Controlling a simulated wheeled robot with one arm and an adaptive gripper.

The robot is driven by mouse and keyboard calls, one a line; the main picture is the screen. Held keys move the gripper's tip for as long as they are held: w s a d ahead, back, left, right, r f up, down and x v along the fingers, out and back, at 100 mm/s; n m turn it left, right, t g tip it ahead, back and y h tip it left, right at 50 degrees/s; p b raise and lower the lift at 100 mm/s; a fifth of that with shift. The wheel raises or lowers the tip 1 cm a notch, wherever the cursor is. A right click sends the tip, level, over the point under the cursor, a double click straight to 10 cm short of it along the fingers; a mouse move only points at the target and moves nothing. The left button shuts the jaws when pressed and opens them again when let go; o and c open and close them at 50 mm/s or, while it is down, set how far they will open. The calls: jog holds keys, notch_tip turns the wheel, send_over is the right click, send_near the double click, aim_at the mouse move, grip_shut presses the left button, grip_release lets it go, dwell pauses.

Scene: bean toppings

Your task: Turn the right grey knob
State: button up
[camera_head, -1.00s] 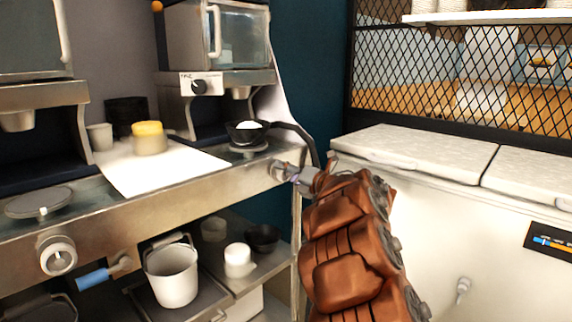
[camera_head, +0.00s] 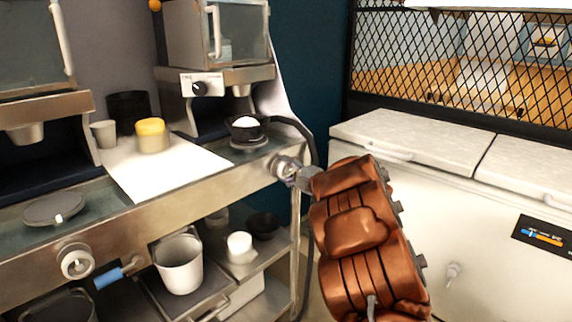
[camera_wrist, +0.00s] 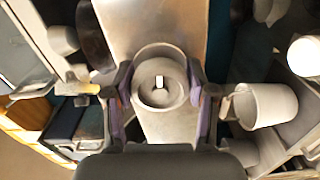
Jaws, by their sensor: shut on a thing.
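The right grey knob (camera_head: 280,167) sits at the right end of the counter's metal front panel. It is round, with a small pale mark on its face. My gripper (camera_head: 296,180) reaches it from the right and is shut on it. In the wrist view the knob (camera_wrist: 160,92) lies between my two purple-padded fingers (camera_wrist: 160,104), one on each side of it. How far the knob is turned cannot be told. A second grey knob (camera_head: 76,261) is on the same panel at the left, away from my gripper.
A black bowl (camera_head: 246,128) with a white thing stands on the machine above the right knob. A white bucket (camera_head: 180,265) and a white cup (camera_head: 239,243) are on the shelf below. A white chest (camera_head: 400,190) stands right of my arm. A blue handle (camera_head: 108,279) sticks out below the panel.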

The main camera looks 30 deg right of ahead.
jog(key=shift+m, duration=0.3)
dwell(0.4)
jog(key=o, duration=1.2)
jog(key=shift+c, duration=0.2)
jog(key=v, duration=1.2)
